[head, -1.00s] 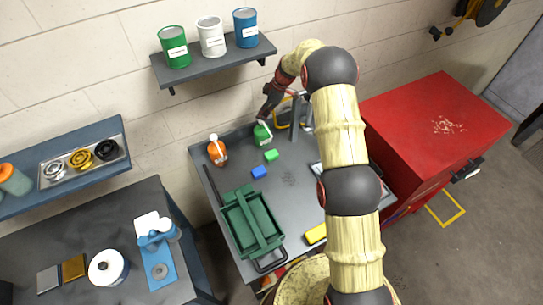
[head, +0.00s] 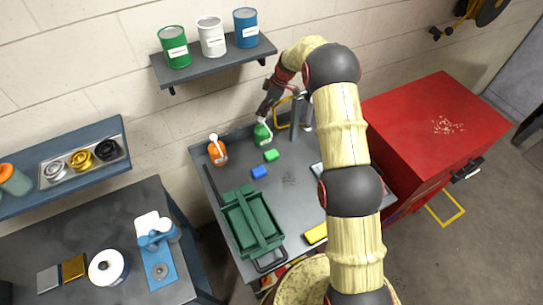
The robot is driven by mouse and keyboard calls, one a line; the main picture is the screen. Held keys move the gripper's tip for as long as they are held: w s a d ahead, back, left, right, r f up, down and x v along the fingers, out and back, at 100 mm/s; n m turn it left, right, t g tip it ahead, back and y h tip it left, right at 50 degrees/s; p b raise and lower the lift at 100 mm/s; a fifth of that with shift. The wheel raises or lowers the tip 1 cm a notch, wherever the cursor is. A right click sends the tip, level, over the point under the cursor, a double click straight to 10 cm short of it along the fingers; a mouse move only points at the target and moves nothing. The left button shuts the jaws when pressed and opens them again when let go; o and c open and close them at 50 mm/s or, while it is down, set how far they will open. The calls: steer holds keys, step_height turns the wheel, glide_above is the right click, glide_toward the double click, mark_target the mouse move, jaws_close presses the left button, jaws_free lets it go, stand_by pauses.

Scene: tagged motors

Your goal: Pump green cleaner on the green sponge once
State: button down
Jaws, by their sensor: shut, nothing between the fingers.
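The green cleaner bottle (head: 263,136) stands upright at the back of the grey workbench, with a white pump top. The green sponge (head: 271,155) lies on the bench just in front of the bottle, slightly to its right. My gripper (head: 262,116) is shut and points down right at the bottle's pump top. Whether it touches the pump is too small to tell. No cleaner can be made out on the sponge.
An orange bottle (head: 217,150) stands left of the green one. A blue sponge (head: 259,172) lies nearby, and a green toolbox (head: 247,220) fills the front left. A shelf (head: 215,66) with cans hangs above. A red cabinet (head: 425,130) is at the right.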

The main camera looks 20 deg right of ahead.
steer(key=shift+r, duration=2.8)
